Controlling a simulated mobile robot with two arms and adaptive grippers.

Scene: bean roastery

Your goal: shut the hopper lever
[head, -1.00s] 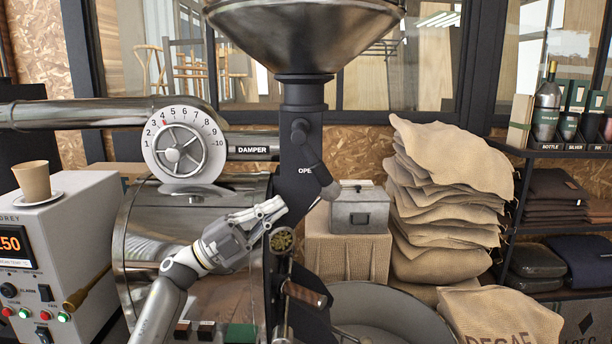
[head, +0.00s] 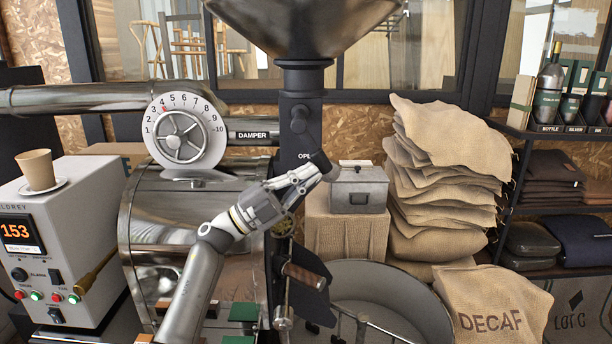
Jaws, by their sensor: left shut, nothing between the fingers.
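The hopper lever is black and sits on the dark column under the steel hopper (head: 305,22). Its pivot (head: 299,119) is on the column front, and its thick grip end (head: 322,162) sits lower right, covering part of the "OPEN" label (head: 304,156). My left gripper (head: 318,174) is shut and empty. Its fingertips are at the underside of the grip end; whether they touch it I cannot tell. My right gripper is not in view.
A grey metal box (head: 359,190) on a burlap-covered block stands just right of the lever. The damper dial (head: 180,135) and roaster drum are to the left. Stacked sacks (head: 440,170) and the round cooling tray (head: 385,275) lie to the right.

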